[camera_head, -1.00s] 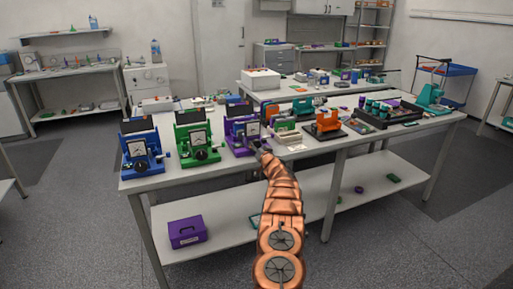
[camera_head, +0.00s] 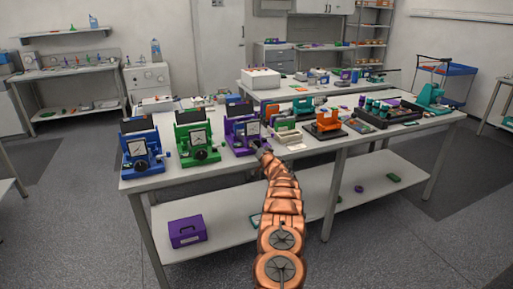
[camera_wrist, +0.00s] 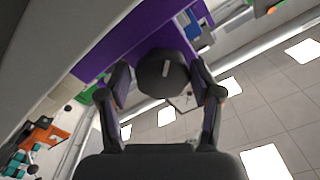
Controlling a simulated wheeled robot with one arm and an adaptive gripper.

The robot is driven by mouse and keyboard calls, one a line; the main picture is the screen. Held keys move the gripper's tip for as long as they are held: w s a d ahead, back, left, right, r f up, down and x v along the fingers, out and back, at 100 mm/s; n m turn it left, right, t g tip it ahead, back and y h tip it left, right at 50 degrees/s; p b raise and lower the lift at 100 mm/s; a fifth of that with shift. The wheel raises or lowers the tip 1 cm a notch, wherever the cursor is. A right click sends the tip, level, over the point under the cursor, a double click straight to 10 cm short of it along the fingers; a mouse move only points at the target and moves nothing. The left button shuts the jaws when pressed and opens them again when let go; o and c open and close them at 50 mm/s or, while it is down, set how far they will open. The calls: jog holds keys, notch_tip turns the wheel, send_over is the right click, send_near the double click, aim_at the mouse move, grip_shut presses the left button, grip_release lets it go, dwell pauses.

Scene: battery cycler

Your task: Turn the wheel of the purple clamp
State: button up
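The purple clamp (camera_head: 233,130) stands near the front edge of the table, with a white dial on its front. It fills the upper middle of the wrist view (camera_wrist: 150,35). Its dark round wheel (camera_wrist: 163,73), with a short pale mark on its face, lies between my gripper's fingers (camera_wrist: 161,82). The fingers are apart, one on each side of the wheel. A narrow gap shows at the left finger; contact on the right is unclear. In the head view my gripper (camera_head: 260,149) is small at the clamp's front and hides most of the wheel.
A green clamp (camera_head: 197,142) and a blue clamp (camera_head: 142,150) of like shape stand to the left. Small racks and an orange device (camera_head: 327,122) stand close on the right. The table's front strip (camera_head: 225,171) is mostly clear.

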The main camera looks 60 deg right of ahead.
jog(key=shift+o, duration=1.2)
jog(key=shift+a+r, duration=0.1)
jog(key=shift+v, duration=0.8)
jog(key=shift+s+a, duration=0.3)
jog(key=shift+s, duration=0.1)
jog(key=v, duration=0.9)
jog(key=shift+s, duration=0.1)
